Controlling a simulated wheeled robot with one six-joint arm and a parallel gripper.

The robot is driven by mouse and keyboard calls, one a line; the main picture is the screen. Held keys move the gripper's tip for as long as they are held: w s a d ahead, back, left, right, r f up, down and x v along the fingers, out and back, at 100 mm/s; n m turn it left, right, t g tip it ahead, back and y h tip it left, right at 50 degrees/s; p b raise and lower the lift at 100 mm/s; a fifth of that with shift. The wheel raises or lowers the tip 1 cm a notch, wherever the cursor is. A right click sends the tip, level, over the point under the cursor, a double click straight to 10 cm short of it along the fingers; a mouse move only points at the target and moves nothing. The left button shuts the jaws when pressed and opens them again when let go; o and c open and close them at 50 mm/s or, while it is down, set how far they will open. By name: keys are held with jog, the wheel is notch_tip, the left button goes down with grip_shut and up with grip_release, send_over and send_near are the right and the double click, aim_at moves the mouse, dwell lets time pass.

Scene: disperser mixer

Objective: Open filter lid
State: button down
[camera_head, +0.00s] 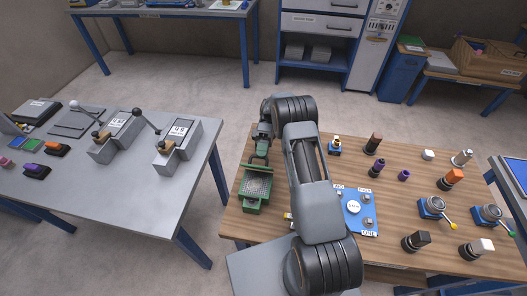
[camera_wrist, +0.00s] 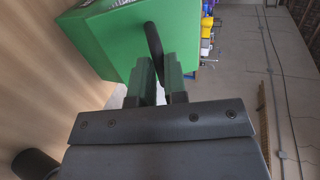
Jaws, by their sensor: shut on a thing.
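The green filter box (camera_head: 251,207) sits at the left edge of the wooden table, with a grey mesh showing inside its green frame. A green strip along its far edge looks like the lid (camera_head: 262,167) seen nearly edge-on; its exact angle I cannot tell. My gripper (camera_head: 261,158) is at that far edge. In the wrist view the lid's green face (camera_wrist: 105,45) is close in front of me, and my gripper (camera_wrist: 160,76) is shut on its dark handle (camera_wrist: 153,40). The fingers hide the handle's lower end.
My arm crosses the wooden table (camera_head: 400,160) right of the box. A blue button panel (camera_head: 360,222) lies just right of my arm, with several knobs and bottles beyond. A grey table (camera_head: 95,190) stands to the left across a floor gap.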

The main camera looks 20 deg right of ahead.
jog(key=c, duration=1.2)
grip_release()
jog(key=shift+o, duration=0.2)
jog(key=shift+r, duration=0.15)
jog(key=s+r, duration=1.2)
jog(key=s, duration=0.2)
jog(key=shift+a+r+b, duration=0.15)
jog(key=shift+r+b, duration=0.2)
